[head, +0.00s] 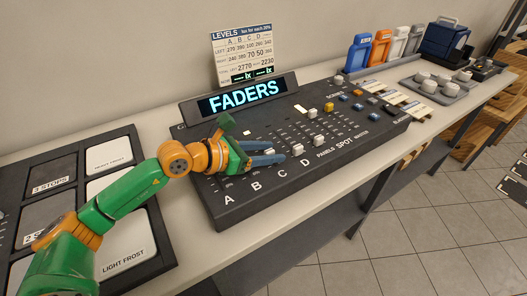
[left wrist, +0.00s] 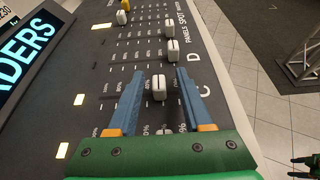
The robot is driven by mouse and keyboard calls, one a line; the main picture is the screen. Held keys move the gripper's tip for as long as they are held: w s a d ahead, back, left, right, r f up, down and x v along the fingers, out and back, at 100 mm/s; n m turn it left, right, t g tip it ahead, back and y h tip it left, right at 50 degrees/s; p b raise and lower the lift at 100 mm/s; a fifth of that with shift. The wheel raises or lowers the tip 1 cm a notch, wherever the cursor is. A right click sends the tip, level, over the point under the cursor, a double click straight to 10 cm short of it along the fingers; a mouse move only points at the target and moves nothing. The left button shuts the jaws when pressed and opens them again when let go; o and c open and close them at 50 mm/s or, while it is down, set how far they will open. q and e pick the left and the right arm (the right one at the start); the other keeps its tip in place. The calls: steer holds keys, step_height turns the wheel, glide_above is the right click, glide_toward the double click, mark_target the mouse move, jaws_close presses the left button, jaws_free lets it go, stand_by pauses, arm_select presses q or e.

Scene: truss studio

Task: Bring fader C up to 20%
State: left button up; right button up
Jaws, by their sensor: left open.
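The fader console (head: 240,210) carries columns lettered A, B, C and D. In the left wrist view fader C's white cap (left wrist: 159,88) stands in line with the letter C. My left gripper (head: 268,156) is open over the console, its two blue fingers on either side of that cap; it also shows in the left wrist view (left wrist: 158,85). A gap shows between the cap and each finger. In the head view the fingers partly hide the cap. Fader D's white cap (left wrist: 172,50) is beside it, outside the fingers. The percent marks beside C are partly covered by the fingers.
A lit FADERS display (head: 244,96) and a levels card (head: 241,58) stand behind the console. More caps, such as a white one (head: 318,140), stand to the right. A green gripper-like part, probably my right gripper (left wrist: 300,167), shows small at the wrist view's lower right.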

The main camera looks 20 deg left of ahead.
mark_target(265, 154)
arm_select(q)
steer(key=b+v, duration=0.2)
steer(key=v, duration=0.1)
steer(key=b+v, duration=0.1)
steer(key=v, duration=0.1)
steer(key=shift+s+a+f, duration=0.2)
steer(key=shift+s+a+r, duration=0.15)
steer(key=shift+s+r, duration=0.05)
steer(key=shift+s+r+b, duration=0.15)
steer(key=shift+r+b, duration=0.15)
